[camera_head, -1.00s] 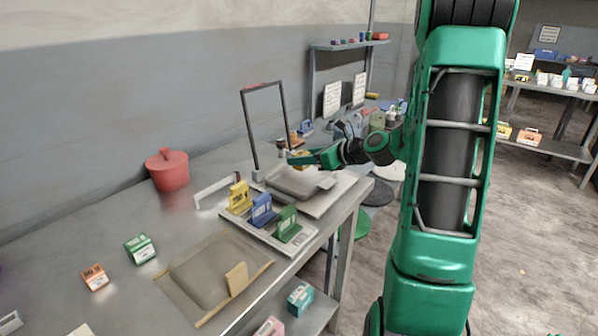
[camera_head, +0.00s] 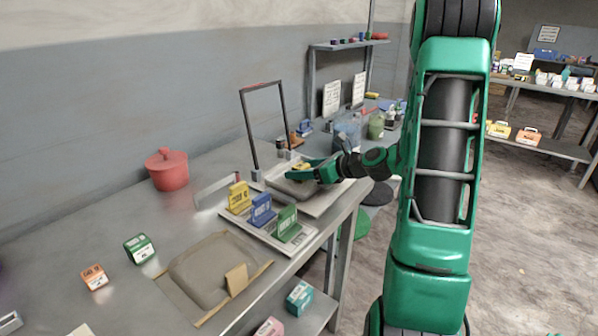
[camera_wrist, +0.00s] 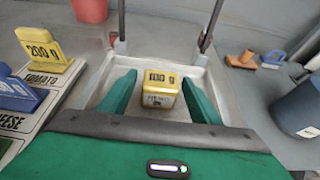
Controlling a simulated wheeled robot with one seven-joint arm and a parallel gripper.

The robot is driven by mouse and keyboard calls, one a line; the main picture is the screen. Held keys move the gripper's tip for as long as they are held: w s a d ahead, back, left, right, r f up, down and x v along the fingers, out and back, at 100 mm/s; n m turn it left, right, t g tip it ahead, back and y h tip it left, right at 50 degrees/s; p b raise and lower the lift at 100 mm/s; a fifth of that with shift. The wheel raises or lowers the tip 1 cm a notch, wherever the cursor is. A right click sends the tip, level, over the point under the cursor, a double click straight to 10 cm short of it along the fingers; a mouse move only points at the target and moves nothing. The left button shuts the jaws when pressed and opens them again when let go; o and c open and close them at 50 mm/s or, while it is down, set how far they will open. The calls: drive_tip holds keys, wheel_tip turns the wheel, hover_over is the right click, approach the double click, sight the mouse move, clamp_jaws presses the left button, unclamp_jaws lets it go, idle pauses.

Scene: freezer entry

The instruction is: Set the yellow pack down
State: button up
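The yellow pack (camera_wrist: 160,88), marked "100 g", stands upright between my fingers in the wrist view, with a gap on each side. It appears to rest in the shallow grey tray (camera_wrist: 120,62). In the head view only a small yellow part (camera_head: 301,166) shows behind my gripper (camera_head: 298,174). The tray also shows there (camera_head: 290,187), below my gripper. In the wrist view my gripper (camera_wrist: 160,82) is open, one green finger on either side of the pack. The pack's underside is hidden.
A dark upright frame (camera_head: 245,125) stands at the tray's back edge. Yellow (camera_head: 239,197), blue (camera_head: 262,210) and green (camera_head: 287,223) label stands are to the left. A grey-blue container (camera_wrist: 302,108) is close on the right. A red pot (camera_head: 167,170) is farther left.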

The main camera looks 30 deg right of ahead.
drive_tip(key=shift+r, duration=0.15)
drive_tip(key=v, duration=1.2)
idle(0.4)
